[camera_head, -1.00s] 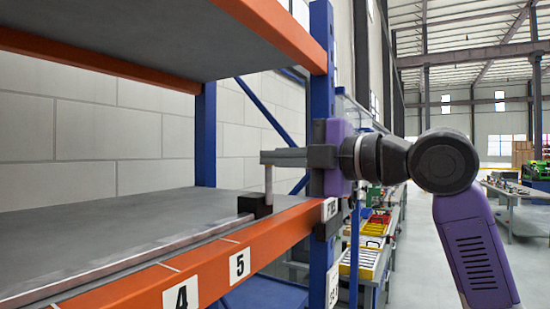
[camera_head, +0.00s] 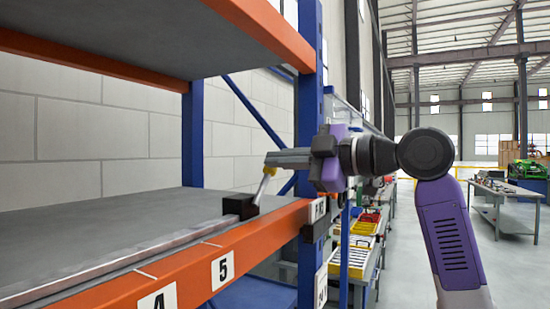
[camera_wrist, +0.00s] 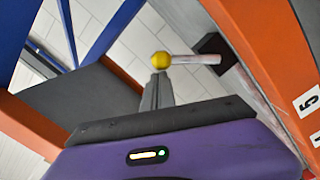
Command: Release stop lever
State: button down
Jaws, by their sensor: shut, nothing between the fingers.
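The stop lever (camera_head: 264,188) rises from a black block (camera_head: 240,204) on the front rail of the shelf. It leans to the right and has a yellow tip. In the wrist view the lever's pale rod (camera_wrist: 196,59) ends in a yellow ball (camera_wrist: 161,60), and the black block (camera_wrist: 213,50) is at its other end. My gripper (camera_head: 270,158) is shut and empty, with its fingertips beside the top of the lever. In the wrist view my shut fingers (camera_wrist: 158,84) point at the ball, very close to it. I cannot tell whether they touch.
The shelf deck (camera_head: 110,225) is empty, with an orange beam (camera_head: 190,275) along its front. A blue upright (camera_head: 309,150) stands just behind my gripper. An upper shelf (camera_head: 170,30) hangs above. Open floor and workbenches lie to the right.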

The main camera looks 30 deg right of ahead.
jog(key=shift+w+d+f+m+b, duration=0.3)
jog(key=shift+w+d+f+b, duration=0.35)
jog(key=shift+d+f, duration=0.25)
jog(key=shift+w+d+f, duration=0.1)
jog(key=shift+d+f, duration=0.05)
jog(key=shift+d, duration=0.05)
